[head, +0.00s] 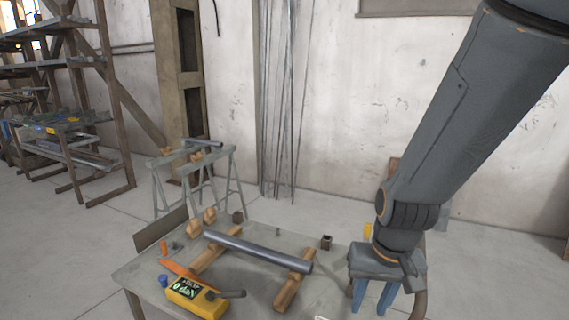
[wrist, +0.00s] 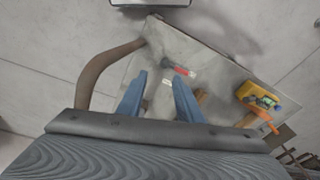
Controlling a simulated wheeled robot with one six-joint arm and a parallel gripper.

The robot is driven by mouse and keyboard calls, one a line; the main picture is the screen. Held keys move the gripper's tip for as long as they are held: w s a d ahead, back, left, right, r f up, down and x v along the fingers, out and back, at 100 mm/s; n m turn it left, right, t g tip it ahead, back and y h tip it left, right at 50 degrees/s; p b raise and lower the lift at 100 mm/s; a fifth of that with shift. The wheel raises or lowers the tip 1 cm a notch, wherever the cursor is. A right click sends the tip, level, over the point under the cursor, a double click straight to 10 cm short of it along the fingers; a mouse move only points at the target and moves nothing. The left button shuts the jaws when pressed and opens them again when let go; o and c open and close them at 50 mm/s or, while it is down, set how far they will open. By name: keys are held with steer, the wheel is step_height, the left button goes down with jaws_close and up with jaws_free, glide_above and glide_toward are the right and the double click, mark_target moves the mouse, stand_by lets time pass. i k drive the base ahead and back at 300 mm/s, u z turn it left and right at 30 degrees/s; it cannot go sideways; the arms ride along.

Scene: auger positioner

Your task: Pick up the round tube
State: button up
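The round tube (head: 258,251) is a long grey metal pipe. In the head view it lies across two wooden supports on the worktable (head: 345,262), running from back left to front right. I cannot make it out in the wrist view, where my gripper body may hide it. My gripper (head: 373,297) is at the right side of the table, to the right of the tube's near end and apart from it. Its two blue fingers point down. In the wrist view the fingers (wrist: 159,100) stand apart with nothing held between them.
A yellow device with a display (head: 196,297) and an orange tool (head: 178,268) lie left of the tube. A small dark square block (head: 326,242) stands behind its right end. Trestles (head: 200,170) stand behind the table. In the wrist view a red-handled tool (wrist: 178,70) lies near the table edge.

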mark_target(290, 262)
steer(key=k, duration=0.5)
steer(key=z, duration=1.75)
steer(key=k, duration=0.85)
steer(key=u, duration=1.65)
steer(key=i, duration=1)
